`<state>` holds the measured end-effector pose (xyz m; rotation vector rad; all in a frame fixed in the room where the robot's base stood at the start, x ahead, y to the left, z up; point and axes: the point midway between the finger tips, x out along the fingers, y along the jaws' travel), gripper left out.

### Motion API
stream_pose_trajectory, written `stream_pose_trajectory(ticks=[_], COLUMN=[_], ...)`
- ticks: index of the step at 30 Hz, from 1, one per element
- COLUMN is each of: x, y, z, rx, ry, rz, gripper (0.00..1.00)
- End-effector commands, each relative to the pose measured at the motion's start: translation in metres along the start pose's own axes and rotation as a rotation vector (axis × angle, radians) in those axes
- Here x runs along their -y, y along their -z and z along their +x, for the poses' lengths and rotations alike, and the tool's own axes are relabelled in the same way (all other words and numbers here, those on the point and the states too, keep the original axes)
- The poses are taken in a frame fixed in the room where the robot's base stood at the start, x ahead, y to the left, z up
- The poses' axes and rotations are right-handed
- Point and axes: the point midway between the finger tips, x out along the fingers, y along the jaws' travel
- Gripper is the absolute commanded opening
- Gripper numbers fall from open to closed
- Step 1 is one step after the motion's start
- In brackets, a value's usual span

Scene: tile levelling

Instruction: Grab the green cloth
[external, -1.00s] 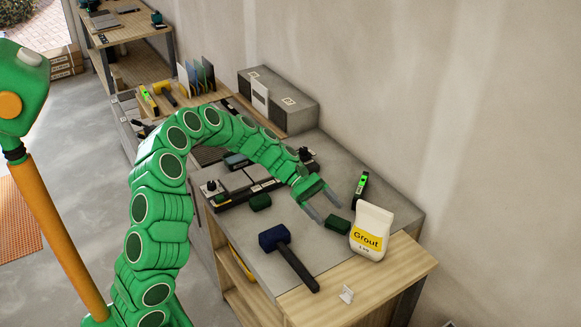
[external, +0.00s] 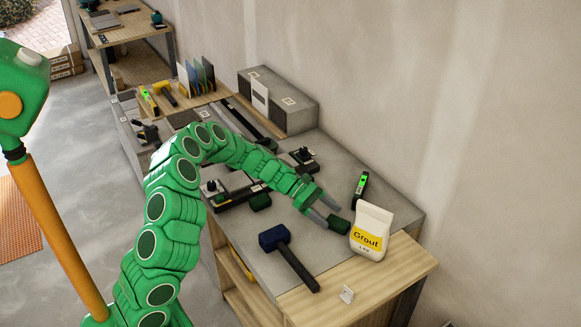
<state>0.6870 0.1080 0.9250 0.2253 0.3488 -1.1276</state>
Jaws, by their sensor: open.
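A small dark green block-like item (external: 338,225), which looks like the folded green cloth, lies on the grey worktop just left of the grout bag. A second dark green item (external: 260,201) lies further left, below my arm; I cannot tell for certain which one is the cloth. My gripper (external: 331,213) is open, its two grey fingers pointing down and right. The fingertips are right at the near-grout green item, by its upper left side. I cannot tell whether they touch it or sit around it.
A white grout bag (external: 371,232) stands close to the right of the green item. A mallet (external: 289,262) lies in front to the left. A black and green level tool (external: 360,186) lies behind. Tiles (external: 228,185) on a dark base sit left, under my arm.

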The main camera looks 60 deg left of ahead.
Motion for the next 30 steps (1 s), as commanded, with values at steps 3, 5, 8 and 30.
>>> stream_pose_trajectory(ticks=[3, 5, 8, 30], x=[0.000, 0.001, 0.001, 0.000], y=[0.001, 0.001, 0.001, 0.001], z=[0.016, 0.025, 0.033, 0.035], rx=[0.001, 0.001, 0.001, 0.001], ry=[0.003, 0.005, 0.005, 0.002], rz=[-0.001, -0.001, -0.001, 0.000], gripper=[0.78, 0.78, 0.78, 0.21])
